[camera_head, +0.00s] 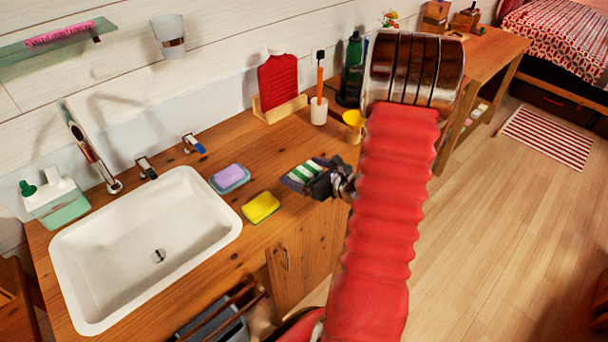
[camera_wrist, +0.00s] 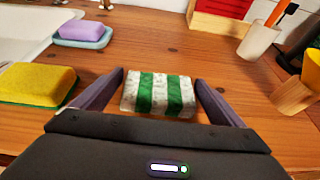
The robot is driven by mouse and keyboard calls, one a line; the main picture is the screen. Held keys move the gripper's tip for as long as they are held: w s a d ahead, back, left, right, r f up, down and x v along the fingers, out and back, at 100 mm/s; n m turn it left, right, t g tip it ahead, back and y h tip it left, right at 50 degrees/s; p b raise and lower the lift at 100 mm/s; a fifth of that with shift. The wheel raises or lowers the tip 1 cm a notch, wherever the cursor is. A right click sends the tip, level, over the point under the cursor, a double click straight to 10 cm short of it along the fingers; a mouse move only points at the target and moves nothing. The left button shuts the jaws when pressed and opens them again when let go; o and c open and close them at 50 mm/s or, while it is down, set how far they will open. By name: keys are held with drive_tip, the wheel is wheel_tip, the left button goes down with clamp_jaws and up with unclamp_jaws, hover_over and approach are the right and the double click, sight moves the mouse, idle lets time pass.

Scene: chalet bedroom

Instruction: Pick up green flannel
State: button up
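The green flannel is a small folded cloth with green and white stripes. In the wrist view it (camera_wrist: 158,94) lies on the wooden counter between the two fingers of my gripper (camera_wrist: 155,88), with a gap on each side. My gripper is open, and its dark fingers point forward along the cloth's sides. In the head view the flannel (camera_head: 306,170) is partly hidden by my gripper (camera_head: 302,176), near the counter's front edge. I cannot tell the exact height of the fingers over the counter.
A yellow sponge (camera_head: 261,207) and a lilac soap on a blue dish (camera_head: 229,178) lie left of the gripper, beside the white sink (camera_head: 140,255). A toothbrush cup (camera_head: 319,112), yellow cup (camera_head: 353,120) and red hot-water bottle (camera_head: 278,82) stand behind. Bare counter (camera_wrist: 190,60) lies beyond the cloth.

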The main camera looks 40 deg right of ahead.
sight(304, 171)
drive_tip(key=c, duration=0.8)
drive_tip(key=shift+r, duration=0.1)
drive_tip(key=shift+r, duration=4.95)
